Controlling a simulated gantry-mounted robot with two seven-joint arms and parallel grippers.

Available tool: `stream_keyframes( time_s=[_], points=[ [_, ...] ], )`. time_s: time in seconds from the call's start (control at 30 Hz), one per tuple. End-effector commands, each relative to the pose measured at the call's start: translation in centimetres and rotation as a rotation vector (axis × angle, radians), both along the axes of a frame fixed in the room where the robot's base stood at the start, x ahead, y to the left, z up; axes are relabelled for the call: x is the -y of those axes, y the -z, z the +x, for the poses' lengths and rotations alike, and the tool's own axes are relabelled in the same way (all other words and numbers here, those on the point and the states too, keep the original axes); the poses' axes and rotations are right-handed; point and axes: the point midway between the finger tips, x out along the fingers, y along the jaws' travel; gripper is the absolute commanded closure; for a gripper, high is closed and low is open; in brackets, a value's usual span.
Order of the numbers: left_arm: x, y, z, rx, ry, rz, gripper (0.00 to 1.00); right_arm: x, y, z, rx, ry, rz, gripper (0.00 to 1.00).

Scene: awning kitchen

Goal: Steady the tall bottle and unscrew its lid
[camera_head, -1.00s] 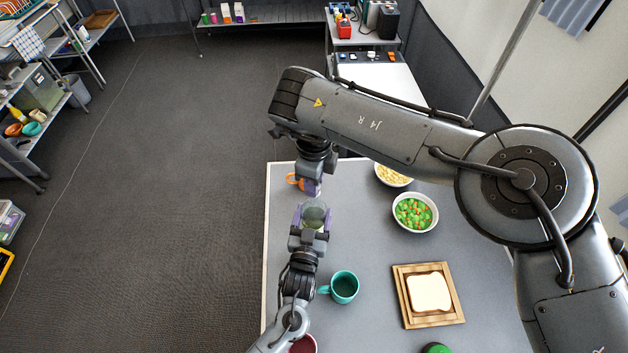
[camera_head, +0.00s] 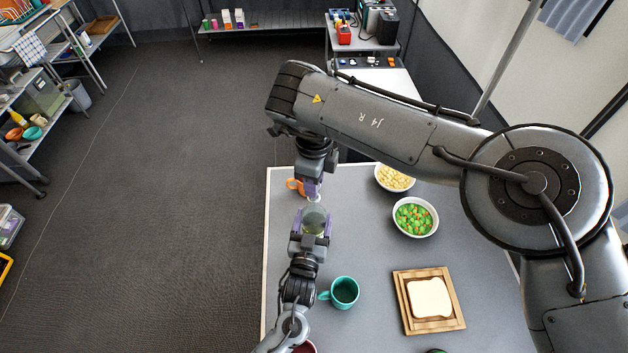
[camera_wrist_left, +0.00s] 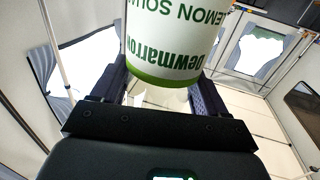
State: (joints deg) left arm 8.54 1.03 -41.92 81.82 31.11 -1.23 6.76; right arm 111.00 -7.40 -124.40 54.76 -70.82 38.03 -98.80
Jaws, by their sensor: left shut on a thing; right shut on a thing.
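The tall bottle (camera_head: 314,216) is greenish and clear in the head view, above the left part of the table. In the left wrist view its white label with green lettering and a green band (camera_wrist_left: 165,55) shows upside down. My left gripper (camera_head: 314,222) is shut around the bottle, with a purple-grey finger on each side. My right gripper (camera_head: 313,191) points down over the bottle's top and is shut on the lid. Its fingers mostly hide the lid. A small pale piece shows between these fingers and the bottle body; I cannot tell whether it is neck or lid.
An orange mug (camera_head: 295,187) stands close by my right gripper. A teal mug (camera_head: 344,291), a bowl of peas and carrots (camera_head: 415,233), a pale-food bowl (camera_head: 382,180) and bread on a wooden board (camera_head: 429,326) stand on the table (camera_head: 375,245). The table's middle is clear.

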Motion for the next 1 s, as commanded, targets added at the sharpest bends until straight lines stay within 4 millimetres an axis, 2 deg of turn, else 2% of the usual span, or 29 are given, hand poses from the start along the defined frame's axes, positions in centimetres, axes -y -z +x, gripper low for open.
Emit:
stream_keyframes(
  time_s=[0.3,0.57,0.6,0.73,1.0],
  points=[
    [0.0,0.1,0.0,-0.002,0.0,0.001,1.0,0.0,-3.2,0.0,0.003,0.0,-0.001,1.0],
    [0.0,0.1,0.0,-0.001,0.0,0.001,1.0,0.0,-3.5,0.0,0.0,0.0,0.0,1.0],
    [0.0,0.1,0.0,-0.001,0.0,0.001,0.22,0.0,-3.5,0.0,0.0,0.0,0.0,1.0],
    [0.0,0.1,0.0,-0.001,0.0,0.0,0.02,0.0,-3.4,0.0,0.0,0.0,0.0,1.0],
    [0.0,0.0,-0.1,-0.001,0.0,0.0,0.0,0.0,-3.5,0.0,0.001,0.0,0.0,1.0]
  ],
)
